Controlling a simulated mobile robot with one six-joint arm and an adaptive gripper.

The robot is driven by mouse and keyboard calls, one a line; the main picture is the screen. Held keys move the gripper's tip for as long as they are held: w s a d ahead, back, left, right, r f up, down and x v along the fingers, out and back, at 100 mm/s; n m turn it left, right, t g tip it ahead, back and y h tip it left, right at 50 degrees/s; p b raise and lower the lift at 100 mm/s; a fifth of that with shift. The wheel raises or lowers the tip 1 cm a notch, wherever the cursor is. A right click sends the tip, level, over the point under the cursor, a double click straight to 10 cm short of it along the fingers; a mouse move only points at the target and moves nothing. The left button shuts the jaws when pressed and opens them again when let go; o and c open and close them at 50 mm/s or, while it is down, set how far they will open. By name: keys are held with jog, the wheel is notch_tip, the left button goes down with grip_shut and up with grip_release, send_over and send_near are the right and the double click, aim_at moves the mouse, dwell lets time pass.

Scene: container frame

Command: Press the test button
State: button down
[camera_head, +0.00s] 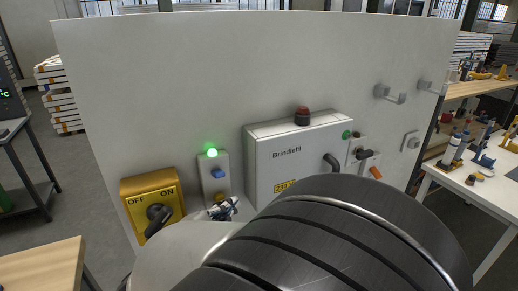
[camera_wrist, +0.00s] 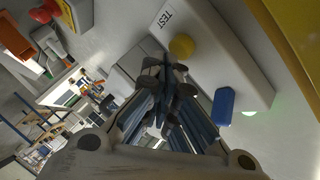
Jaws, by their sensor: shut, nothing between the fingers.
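A narrow grey control box (camera_head: 208,172) on the white panel carries a lit green lamp (camera_head: 212,153), a blue button (camera_head: 218,173) and a yellow button (camera_head: 220,197). In the wrist view the yellow button (camera_wrist: 181,46) sits beside the printed TEST label (camera_wrist: 166,17), with the blue button (camera_wrist: 223,106) farther along the box. My gripper (camera_head: 227,207) is shut and empty, just in front of the box's lower end. In the wrist view its fingertips (camera_wrist: 164,72) are close to the yellow button. I cannot tell whether they touch it.
A yellow OFF/ON switch box (camera_head: 151,197) with a black handle is left of the control box. Wall hooks (camera_head: 390,94) are farther right.

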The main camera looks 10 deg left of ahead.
jog(key=shift+w+a, duration=0.3)
jog(key=shift+w, duration=0.1)
dwell(0.8)
jog(key=shift+s+d, duration=0.1)
jog(key=shift+s, duration=0.05)
jog(key=shift+s+d, duration=0.4)
jog(key=shift+s, duration=0.25)
jog(key=shift+s, duration=0.1)
jog(key=s+d, duration=0.1)
jog(key=s, duration=0.1)
jog(key=s+d, duration=0.1)
jog(key=s, duration=0.1)
jog(key=shift+d, duration=0.3)
jog(key=shift+w, duration=0.1)
dwell(0.7)
